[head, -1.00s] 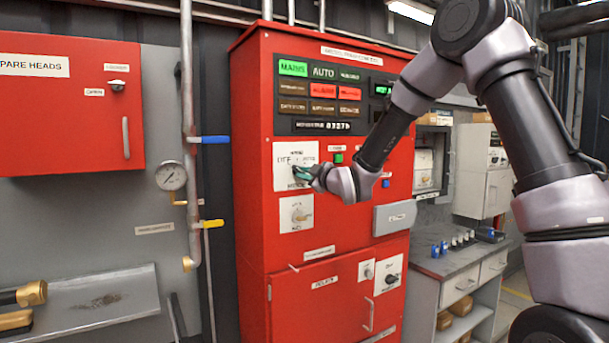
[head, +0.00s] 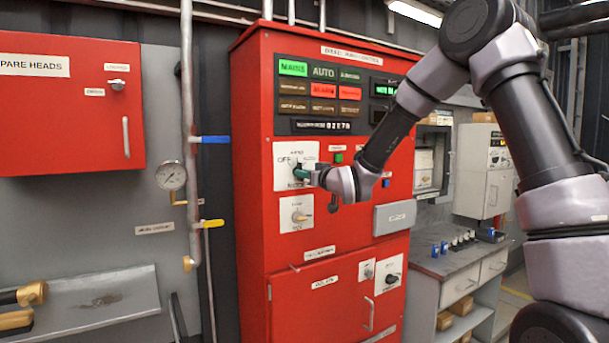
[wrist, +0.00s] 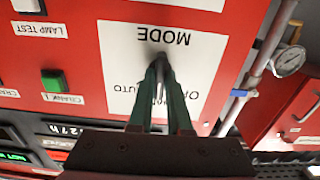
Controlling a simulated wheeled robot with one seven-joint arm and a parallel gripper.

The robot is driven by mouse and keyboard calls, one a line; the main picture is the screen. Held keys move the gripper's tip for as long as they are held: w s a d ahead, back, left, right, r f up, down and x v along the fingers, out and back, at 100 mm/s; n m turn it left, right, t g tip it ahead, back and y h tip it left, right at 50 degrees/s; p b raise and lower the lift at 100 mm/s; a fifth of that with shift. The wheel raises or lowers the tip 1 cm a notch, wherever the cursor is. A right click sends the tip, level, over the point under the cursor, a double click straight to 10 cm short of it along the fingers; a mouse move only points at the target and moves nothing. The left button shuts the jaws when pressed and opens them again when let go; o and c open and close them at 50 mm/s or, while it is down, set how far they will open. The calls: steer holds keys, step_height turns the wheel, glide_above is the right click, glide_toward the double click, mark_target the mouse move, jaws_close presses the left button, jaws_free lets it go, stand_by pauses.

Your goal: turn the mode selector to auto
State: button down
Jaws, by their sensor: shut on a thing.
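The mode selector's white plate (head: 283,160) is on the upper front of the red pump cabinet, with OFF printed at its left in the head view. The wrist view shows the plate (wrist: 197,62) upside down, with MODE, AUTO and part of OFF readable. My gripper (head: 301,174) is at the plate, its green fingers pointing into it. In the wrist view my gripper (wrist: 161,66) is shut on the dark selector knob (wrist: 161,58). The fingers hide most of the knob, so its exact pointing direction cannot be told.
A second selector (head: 298,215) sits just below on the cabinet (head: 255,200). A grey box (head: 395,217) sticks out at lower right. The lamp panel (head: 322,90) above shows MAINS lit green, red lamps lit and AUTO dark. A green button (wrist: 53,80) is beside the plate.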

steer(key=shift+m, duration=5)
steer(key=shift+s, duration=0.1)
steer(key=shift+f, duration=0.1)
steer(key=c, duration=0.9)
jaws_free()
steer(key=shift+o, duration=0.2)
steer(key=v, duration=1)
steer(key=shift+s+d, duration=0.25)
steer(key=shift+s, duration=0.05)
